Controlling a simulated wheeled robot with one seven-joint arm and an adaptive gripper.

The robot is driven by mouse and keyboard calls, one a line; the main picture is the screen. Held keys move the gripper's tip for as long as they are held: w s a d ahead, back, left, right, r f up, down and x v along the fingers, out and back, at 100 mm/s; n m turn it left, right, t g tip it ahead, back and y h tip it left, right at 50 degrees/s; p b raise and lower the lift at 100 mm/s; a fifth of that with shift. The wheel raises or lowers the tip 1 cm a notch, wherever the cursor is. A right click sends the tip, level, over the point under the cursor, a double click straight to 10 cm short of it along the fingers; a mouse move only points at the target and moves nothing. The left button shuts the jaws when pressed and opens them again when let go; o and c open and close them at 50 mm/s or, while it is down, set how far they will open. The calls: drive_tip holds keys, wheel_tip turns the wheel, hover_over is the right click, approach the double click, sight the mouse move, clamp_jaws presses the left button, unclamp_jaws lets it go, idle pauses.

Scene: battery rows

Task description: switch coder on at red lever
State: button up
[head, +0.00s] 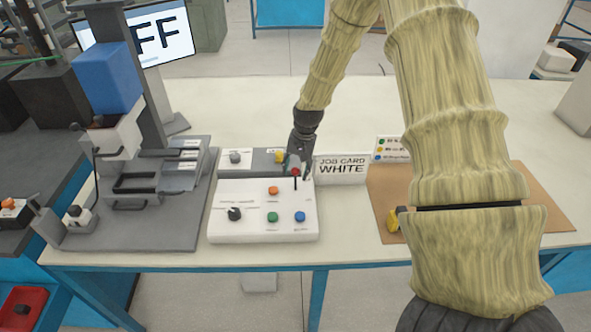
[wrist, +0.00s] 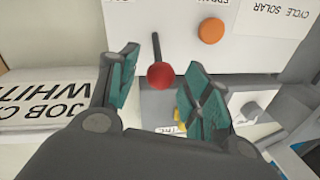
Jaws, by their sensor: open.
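The white control box (head: 262,228) sits on the bench. It carries the red lever (head: 295,172), a dark stem with a red ball top, near its back right corner. An orange button (head: 273,190) and a black knob (head: 235,213) are also on it. My gripper (head: 296,160) is over the lever with open jaws. In the wrist view the red ball (wrist: 161,75) shows between the open fingertips (wrist: 159,62), with a gap on either side; contact is not visible. The machine with a blue head (head: 105,78) stands at left; the screen (head: 158,35) behind it shows "FF", its left part hidden.
A "JOB CARD WHITE" sign (head: 341,168) stands close at the gripper's right. A brown board (head: 545,200) lies at right, partly behind my arm.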

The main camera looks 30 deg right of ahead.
drive_tip(key=shift+w+a+f, duration=0.1)
drive_tip(key=shift+f, duration=0.75)
clamp_jaws()
